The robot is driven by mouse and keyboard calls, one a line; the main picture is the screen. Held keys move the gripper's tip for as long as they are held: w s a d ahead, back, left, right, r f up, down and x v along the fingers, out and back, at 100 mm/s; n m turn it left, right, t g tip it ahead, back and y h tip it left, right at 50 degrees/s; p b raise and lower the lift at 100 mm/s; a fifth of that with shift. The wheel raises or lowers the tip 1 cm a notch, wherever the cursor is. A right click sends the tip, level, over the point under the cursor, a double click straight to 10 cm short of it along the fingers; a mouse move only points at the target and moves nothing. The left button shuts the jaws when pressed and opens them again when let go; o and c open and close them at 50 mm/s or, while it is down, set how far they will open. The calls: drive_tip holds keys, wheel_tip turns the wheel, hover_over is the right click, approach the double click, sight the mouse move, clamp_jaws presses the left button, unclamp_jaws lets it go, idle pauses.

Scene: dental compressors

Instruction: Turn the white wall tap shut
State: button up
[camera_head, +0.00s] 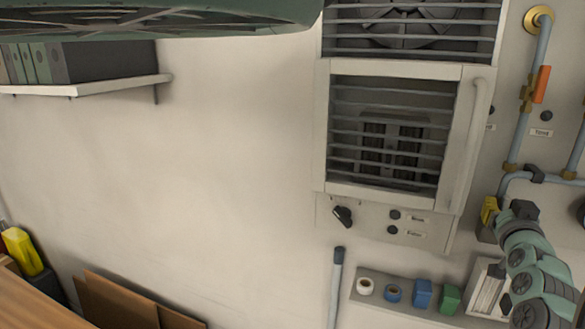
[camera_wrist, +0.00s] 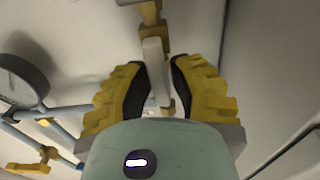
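The white wall tap's lever (camera_wrist: 155,62) shows in the wrist view, hanging below a brass fitting (camera_wrist: 150,13). My gripper (camera_wrist: 160,82) has its two yellow fingers with black pads on either side of the lever. Gaps show between the pads, so the gripper looks partly open around the lever. I cannot tell whether the right pad touches it. In the head view my gripper (camera_head: 490,212) is at the lower right, by the wall below the grey pipework. The tap cannot be made out there, with my gripper and arm in that area.
A grey pipe (camera_head: 523,125) with an orange-handled valve (camera_head: 541,84) runs down the wall above my gripper. A louvred cabinet (camera_head: 320,130) stands to the left. A shelf (camera_head: 385,302) with tape rolls and small blocks is below. A round gauge (camera_wrist: 22,82) shows at the wrist view's left.

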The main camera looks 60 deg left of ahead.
clamp_jaws()
drive_tip(key=shift+d+f+b, duration=0.1)
drive_tip(key=shift+f+b, duration=0.1)
drive_tip(key=shift+b, duration=0.95)
drive_tip(key=shift+f+m+b, duration=0.15)
drive_tip(key=shift+m+b, duration=0.15)
drive_tip(key=shift+b, duration=0.35)
drive_tip(key=m+b, duration=0.1)
drive_tip(key=b, duration=0.5)
drive_tip(key=shift+w+d+f+b, duration=0.15)
drive_tip(key=shift+d+b, duration=0.05)
drive_tip(key=shift+b, duration=0.15)
drive_tip(key=m+b, duration=0.2)
drive_tip(key=m, duration=0.3)
drive_tip(key=d+f+m+b, duration=0.1)
drive_tip(key=m+b, duration=0.1)
drive_tip(key=m, duration=0.4)
drive_tip(key=w+m+b, duration=0.1)
drive_tip(key=m+b, duration=0.2)
drive_tip(key=m, duration=0.2)
drive_tip(key=shift+w+d+f, duration=0.1)
drive_tip(key=shift+d+f, duration=0.2)
drive_tip(key=shift+f, duration=0.05)
drive_tip(key=shift+m, duration=0.3)
